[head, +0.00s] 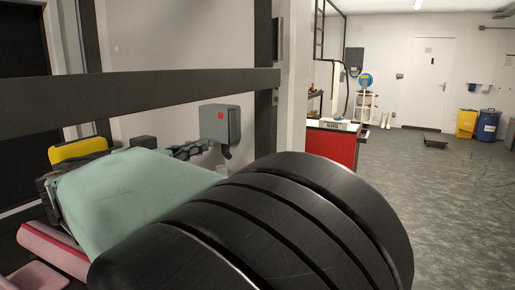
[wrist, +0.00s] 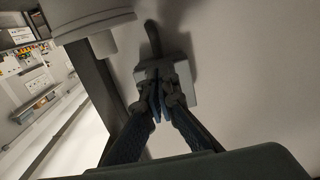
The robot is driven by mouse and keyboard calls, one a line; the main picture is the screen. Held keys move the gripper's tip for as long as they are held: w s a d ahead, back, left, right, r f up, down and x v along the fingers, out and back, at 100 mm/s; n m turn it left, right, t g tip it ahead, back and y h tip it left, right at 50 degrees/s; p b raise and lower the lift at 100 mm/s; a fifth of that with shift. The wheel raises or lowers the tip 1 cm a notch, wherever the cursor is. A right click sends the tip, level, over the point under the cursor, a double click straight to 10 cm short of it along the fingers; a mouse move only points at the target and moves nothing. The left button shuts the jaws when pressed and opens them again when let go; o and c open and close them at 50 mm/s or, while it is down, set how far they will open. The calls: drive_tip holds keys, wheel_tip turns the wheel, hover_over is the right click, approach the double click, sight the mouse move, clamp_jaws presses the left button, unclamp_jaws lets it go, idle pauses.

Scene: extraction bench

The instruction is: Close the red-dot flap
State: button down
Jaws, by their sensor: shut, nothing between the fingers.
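A grey wall box carries the red-dot flap (head: 213,122) on its front, with the red dot near the middle of that face. I cannot tell from here whether the flap is flush or slightly ajar. My gripper (head: 207,146) is shut and empty, with its tips just at the lower left of the box; whether they touch it is unclear. In the wrist view my gripper (wrist: 158,110) points at the grey box (wrist: 192,88), covering much of it. The red dot is not visible there.
A dark horizontal beam (head: 130,98) crosses in front of the wall at the left. A dark upright post (head: 264,45) stands right of the box. A red cabinet (head: 332,146) is farther right, and open floor (head: 455,190) lies beyond it.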

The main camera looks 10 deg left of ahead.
drive_tip(key=b, duration=0.3)
drive_tip(key=shift+w+d+f+t+b, duration=0.25)
drive_tip(key=shift+w+t+b, duration=0.05)
drive_tip(key=shift+w+b, duration=0.1)
drive_tip(key=shift+r+h, duration=0.15)
drive_tip(key=shift+h, duration=0.15)
